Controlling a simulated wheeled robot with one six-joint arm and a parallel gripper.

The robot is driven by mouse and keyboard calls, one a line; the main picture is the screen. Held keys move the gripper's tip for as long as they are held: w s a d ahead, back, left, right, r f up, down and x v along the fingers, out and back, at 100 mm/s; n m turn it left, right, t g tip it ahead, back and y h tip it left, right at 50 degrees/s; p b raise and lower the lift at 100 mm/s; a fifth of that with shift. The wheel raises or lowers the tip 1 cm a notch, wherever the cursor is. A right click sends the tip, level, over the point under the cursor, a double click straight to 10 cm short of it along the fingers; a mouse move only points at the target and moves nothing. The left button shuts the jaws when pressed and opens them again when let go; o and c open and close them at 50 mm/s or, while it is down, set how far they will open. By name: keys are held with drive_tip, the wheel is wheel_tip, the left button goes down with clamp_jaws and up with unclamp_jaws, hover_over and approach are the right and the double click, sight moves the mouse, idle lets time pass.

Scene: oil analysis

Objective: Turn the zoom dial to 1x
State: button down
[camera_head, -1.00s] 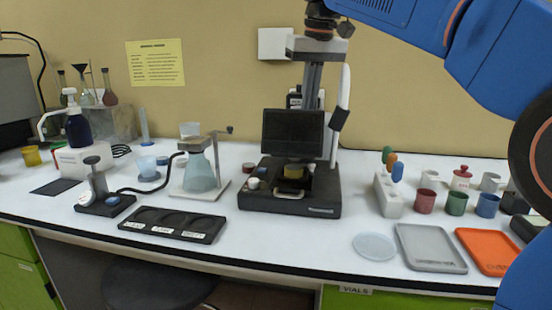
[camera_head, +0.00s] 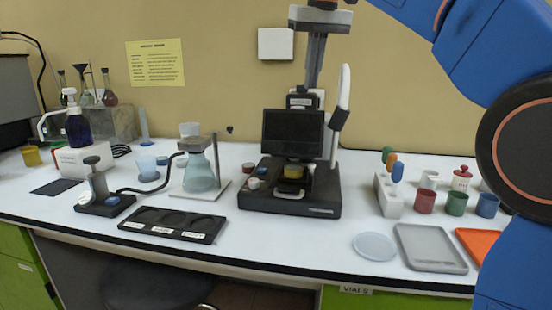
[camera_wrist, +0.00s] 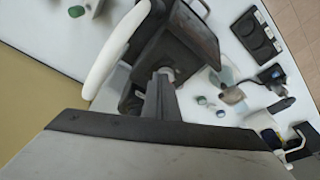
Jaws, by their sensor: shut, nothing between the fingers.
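A dark digital microscope stands at the middle of the bench. Its black screen (camera_head: 292,134) faces me, and its wide black base (camera_head: 290,203) carries a yellow sample dish (camera_head: 293,171). My gripper (camera_head: 310,86) points down above and behind the screen, its fingers shut and empty, just over a small light box (camera_head: 302,101) on the microscope. In the wrist view, the gripper (camera_wrist: 160,78) points at the microscope, with a round grey part (camera_wrist: 167,74) by its tips; I cannot tell whether they touch. I cannot identify the zoom dial or read its setting.
A white curved arm (camera_head: 341,98) rises beside the microscope, close right of my gripper. A flask stand (camera_head: 202,192) is to the left, a black tray (camera_head: 172,237) in front left. Cups (camera_head: 456,203) and a grey tray (camera_head: 430,265) lie right.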

drive_tip(key=shift+r, duration=0.15)
drive_tip(key=shift+s+a+f, duration=0.1)
drive_tip(key=shift+a+f, duration=0.4)
drive_tip(key=shift+f, duration=0.5)
drive_tip(key=shift+w+a+f, duration=0.1)
drive_tip(key=shift+a+f, duration=0.35)
drive_tip(key=shift+f, duration=0.6)
drive_tip(key=shift+s+a+f, duration=0.1)
drive_tip(key=shift+a+f, duration=0.4)
drive_tip(key=shift+f, duration=0.5)
drive_tip(key=shift+w+d, duration=0.2)
drive_tip(key=shift+d, duration=0.6)
drive_tip(key=shift+w+d, duration=0.25)
drive_tip(key=shift+d, duration=0.15)
drive_tip(key=shift+s+d, duration=0.25)
drive_tip(key=shift+s, duration=0.05)
drive_tip(key=w+v, duration=0.1)
drive_tip(key=v, duration=0.5)
drive_tip(key=shift+w+a, duration=0.15)
drive_tip(key=shift+a, duration=0.1)
